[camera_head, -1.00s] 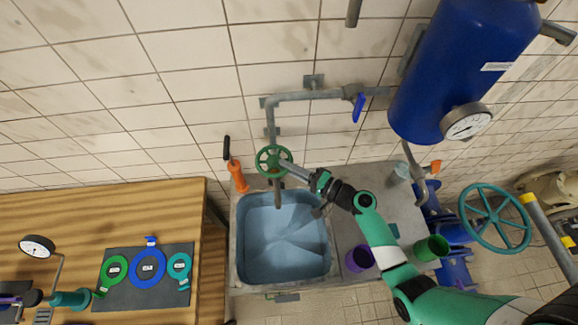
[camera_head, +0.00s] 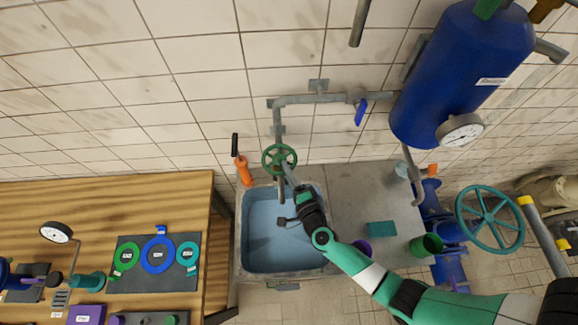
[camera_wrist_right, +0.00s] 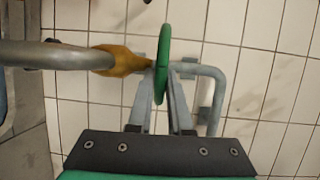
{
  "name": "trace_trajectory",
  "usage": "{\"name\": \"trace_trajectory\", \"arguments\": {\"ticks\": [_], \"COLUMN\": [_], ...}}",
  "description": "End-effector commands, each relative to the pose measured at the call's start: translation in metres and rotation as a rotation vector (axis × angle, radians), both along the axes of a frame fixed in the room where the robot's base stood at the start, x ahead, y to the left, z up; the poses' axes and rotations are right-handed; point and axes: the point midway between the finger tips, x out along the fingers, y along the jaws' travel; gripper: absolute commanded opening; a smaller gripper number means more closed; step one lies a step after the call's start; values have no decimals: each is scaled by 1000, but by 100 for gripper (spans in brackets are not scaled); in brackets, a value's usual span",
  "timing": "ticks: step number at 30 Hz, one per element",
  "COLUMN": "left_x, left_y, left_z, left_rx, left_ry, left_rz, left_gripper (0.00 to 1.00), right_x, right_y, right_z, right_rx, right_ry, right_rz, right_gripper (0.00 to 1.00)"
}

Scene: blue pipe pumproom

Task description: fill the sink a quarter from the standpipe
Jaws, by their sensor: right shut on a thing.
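The standpipe (camera_head: 278,123) runs down the tiled wall behind the sink, with a green handwheel (camera_head: 267,160) near its lower end. The sink (camera_head: 239,240) is a grey-rimmed basin with a blue interior; I cannot tell its water level. My right gripper (camera_head: 286,170) is shut on the front edge of the handwheel, and its arm covers part of the basin. In the right wrist view, the handwheel (camera_wrist_right: 164,45) is edge-on with its rim between the two fingers (camera_wrist_right: 160,95). The yellow-brown valve body (camera_wrist_right: 122,60) is beside it. My left gripper is not in view.
A blue tank (camera_head: 455,75) with a gauge hangs at the right. A blue lever (camera_head: 361,112) sits on the wall pipe. A teal handwheel (camera_head: 489,219) stands at far right. A wooden bench (camera_head: 90,205) is at left. A green cup (camera_head: 427,246) stands right of the sink.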

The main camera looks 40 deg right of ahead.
Motion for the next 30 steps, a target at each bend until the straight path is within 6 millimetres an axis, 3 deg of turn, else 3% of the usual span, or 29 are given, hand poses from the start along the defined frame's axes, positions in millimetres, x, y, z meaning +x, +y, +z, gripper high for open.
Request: {"name": "trace_trajectory", "arguments": {"ticks": [14,15,19,30], "left_x": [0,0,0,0], "left_y": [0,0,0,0], "left_z": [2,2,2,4], "left_rx": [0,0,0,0], "left_ry": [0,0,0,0], "left_rz": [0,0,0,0], "left_gripper": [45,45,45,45], "right_x": [0,0,0,-5], "right_y": [2,2,2,4], "right_z": [-2,-2,-1,0], "right_rx": [2,2,1,-1], "right_ry": [4,4,2,1], "right_rz": [-15,-14,-15,-16], "right_gripper": [0,23,46,47]}}
